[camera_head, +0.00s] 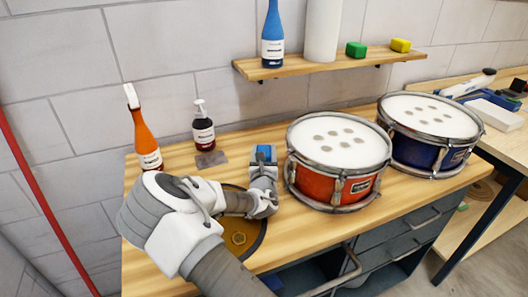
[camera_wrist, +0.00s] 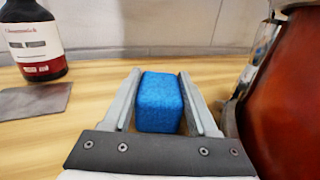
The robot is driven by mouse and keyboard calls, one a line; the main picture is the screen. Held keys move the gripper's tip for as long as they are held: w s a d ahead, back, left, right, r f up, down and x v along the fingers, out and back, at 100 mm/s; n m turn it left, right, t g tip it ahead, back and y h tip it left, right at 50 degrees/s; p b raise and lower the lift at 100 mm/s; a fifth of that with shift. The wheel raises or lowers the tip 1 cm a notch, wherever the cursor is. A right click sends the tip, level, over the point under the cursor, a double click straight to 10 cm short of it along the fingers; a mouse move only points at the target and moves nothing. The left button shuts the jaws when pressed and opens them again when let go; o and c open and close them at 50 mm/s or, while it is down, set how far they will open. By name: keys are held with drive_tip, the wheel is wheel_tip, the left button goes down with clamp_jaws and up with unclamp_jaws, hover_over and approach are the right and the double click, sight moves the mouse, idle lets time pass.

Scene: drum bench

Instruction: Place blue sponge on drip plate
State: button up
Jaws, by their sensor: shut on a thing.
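The blue sponge (camera_head: 265,150) is between the fingers of my gripper (camera_head: 263,157), left of the red drum. In the wrist view the sponge (camera_wrist: 160,102) is a blue block, upright between the two grey fingers of my gripper (camera_wrist: 161,78), which are shut on it. I cannot tell whether its underside touches the bench. A thin flat grey plate, which looks like the drip plate (camera_head: 211,159), lies on the bench left of the sponge, in front of a dark pump bottle. The plate (camera_wrist: 36,99) also shows bare at the left in the wrist view.
The red drum (camera_head: 335,190) stands close right of my gripper, with a blue drum (camera_head: 432,147) beyond. The dark pump bottle (camera_head: 203,127) and an orange bottle (camera_head: 144,135) stand at the bench's back left. A shelf (camera_head: 330,62) hangs above. Bench between plate and sponge is clear.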

drive_tip(key=shift+f, duration=0.15)
drive_tip(key=o, duration=1.3)
